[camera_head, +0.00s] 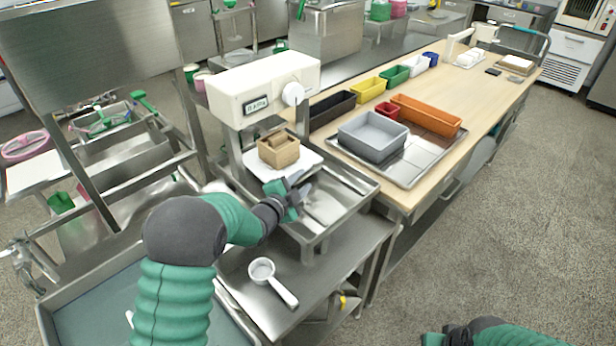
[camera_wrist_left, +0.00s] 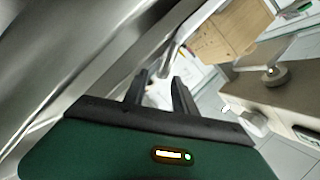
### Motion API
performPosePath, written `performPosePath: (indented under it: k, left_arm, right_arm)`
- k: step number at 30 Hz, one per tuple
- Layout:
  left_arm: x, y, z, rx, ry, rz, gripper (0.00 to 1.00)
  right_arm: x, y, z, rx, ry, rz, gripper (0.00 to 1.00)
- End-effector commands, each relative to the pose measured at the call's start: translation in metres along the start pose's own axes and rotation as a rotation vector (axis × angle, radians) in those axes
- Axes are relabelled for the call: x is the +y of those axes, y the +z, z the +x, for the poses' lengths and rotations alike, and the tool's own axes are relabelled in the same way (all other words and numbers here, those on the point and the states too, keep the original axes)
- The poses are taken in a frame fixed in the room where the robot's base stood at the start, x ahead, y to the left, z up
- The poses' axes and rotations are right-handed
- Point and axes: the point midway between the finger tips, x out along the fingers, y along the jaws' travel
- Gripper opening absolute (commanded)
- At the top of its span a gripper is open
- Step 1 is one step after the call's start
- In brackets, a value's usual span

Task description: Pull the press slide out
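The press (camera_head: 262,88) is a white-headed machine with a round knob on a steel frame. Its white slide (camera_head: 310,161) sits below the head and carries a light wooden box (camera_head: 278,150). The box also shows in the left wrist view (camera_wrist_left: 232,30). My left gripper (camera_head: 299,186) is at the front edge of the slide, above the steel tray. In the left wrist view its two dark fingers (camera_wrist_left: 160,80) stand apart, with a metal bar just beyond their tips. Contact cannot be told.
A steel tray (camera_head: 345,205) lies under the slide. A white scoop-like tool (camera_head: 270,277) lies on the lower steel shelf. To the right, a wooden bench holds a grey bin (camera_head: 372,135) and an orange bin (camera_head: 427,115) on a metal tray. Floor at right is clear.

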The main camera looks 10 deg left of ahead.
Motion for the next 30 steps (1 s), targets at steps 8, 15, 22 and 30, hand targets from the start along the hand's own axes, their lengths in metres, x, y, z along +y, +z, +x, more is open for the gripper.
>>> performPosePath:
  k: [8, 15, 22, 30]
  left_arm:
    - [0.000, 0.001, 0.043, -0.001, -0.001, -0.001, 0.33]
    - [0.000, 0.000, 0.046, -0.002, 0.000, -0.001, 0.33]
    - [0.000, 0.001, 0.046, -0.002, 0.000, -0.001, 0.09]
    - [0.000, 0.001, 0.046, -0.002, 0.001, -0.002, 0.00]
  right_arm:
    - [0.000, 0.001, 0.003, 0.000, 0.000, 0.000, 0.33]
    - [0.000, 0.001, 0.003, 0.000, 0.000, 0.000, 0.33]
    - [0.000, 0.001, 0.003, 0.000, 0.000, 0.000, 0.33]
    - [0.000, 0.001, 0.003, 0.000, 0.000, 0.000, 0.33]
